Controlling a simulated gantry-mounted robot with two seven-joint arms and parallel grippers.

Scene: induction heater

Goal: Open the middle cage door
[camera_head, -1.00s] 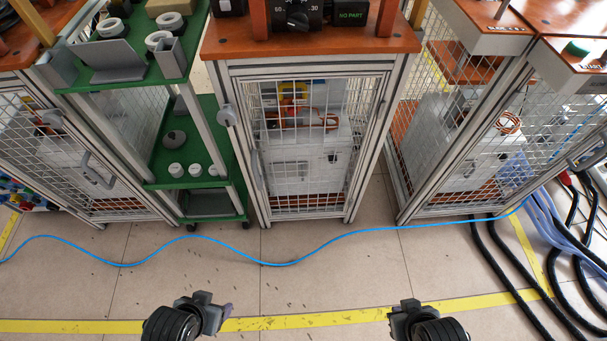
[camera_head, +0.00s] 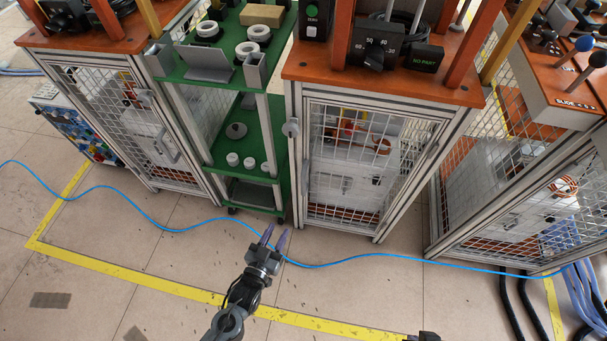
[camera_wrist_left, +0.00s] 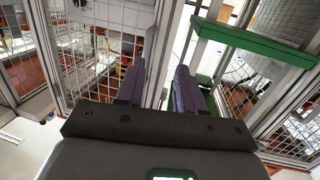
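The middle cage door (camera_head: 345,205) is a mesh panel in a grey aluminium frame, under an orange-brown top. It looks shut.
A green shelf cart (camera_head: 228,155) with several white round parts stands left of the middle cage. Other mesh cages stand at the left (camera_head: 130,118) and right (camera_head: 500,205). A blue cable (camera_head: 350,257) crosses the floor. The tiled floor in front is mostly clear.

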